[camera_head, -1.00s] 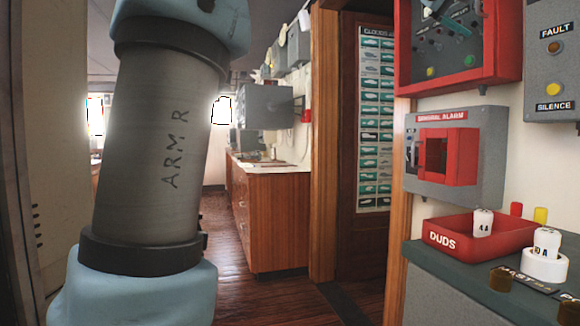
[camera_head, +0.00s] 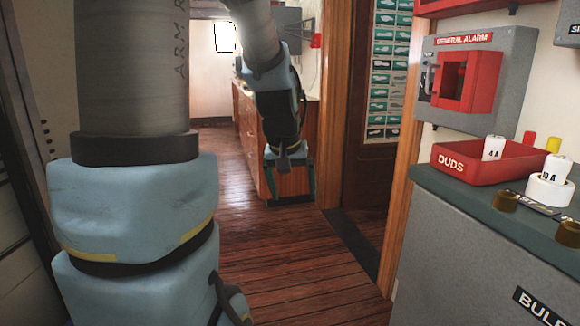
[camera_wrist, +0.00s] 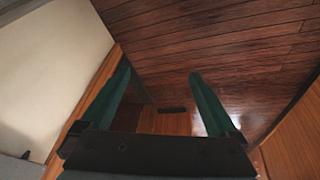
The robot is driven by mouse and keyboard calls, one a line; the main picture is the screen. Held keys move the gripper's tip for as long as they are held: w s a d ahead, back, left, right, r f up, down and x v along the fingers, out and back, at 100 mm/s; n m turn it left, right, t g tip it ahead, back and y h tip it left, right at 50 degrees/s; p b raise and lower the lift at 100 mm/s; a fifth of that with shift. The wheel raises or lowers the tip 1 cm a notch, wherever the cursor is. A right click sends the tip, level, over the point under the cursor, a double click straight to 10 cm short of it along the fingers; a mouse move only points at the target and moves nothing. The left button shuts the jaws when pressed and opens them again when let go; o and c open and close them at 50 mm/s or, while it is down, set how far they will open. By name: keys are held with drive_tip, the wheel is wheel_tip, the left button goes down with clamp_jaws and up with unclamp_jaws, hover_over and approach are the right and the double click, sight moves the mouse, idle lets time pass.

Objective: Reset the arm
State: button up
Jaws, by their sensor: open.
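My arm fills the left of the head view, with a grey link marked "ARM R" and blue joint housings. My gripper (camera_head: 291,200) hangs pointing down in the middle of that view, over the wooden floor (camera_head: 300,265) and in front of the wooden cabinet. In the wrist view my gripper (camera_wrist: 160,95) shows two green fingers set well apart. Nothing is between them but the view of the floor (camera_wrist: 215,45) beyond. The gripper is open, empty and touches nothing that I can see.
At right, a grey counter (camera_head: 465,240) bears the red DUDS tray (camera_head: 470,172) holding a white cylinder (camera_head: 493,148); another (camera_head: 555,167) stands in a white ring (camera_head: 549,192). The alarm box (camera_head: 510,80) is above. A wooden door post (camera_head: 400,200) stands nearer my gripper. The floor is clear.

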drive_tip(key=s+a+f+g+y, duration=0.1)
drive_tip(key=s+a+f+g, duration=0.1)
drive_tip(key=s+a+f, duration=0.6)
wheel_tip(320, 180, up, 18)
drive_tip(key=s+p, duration=0.1)
drive_tip(key=p, duration=1.5)
drive_tip(key=shift+s+d+p, duration=0.15)
drive_tip(key=shift+d+p, duration=0.15)
drive_tip(key=shift+p, duration=0.1)
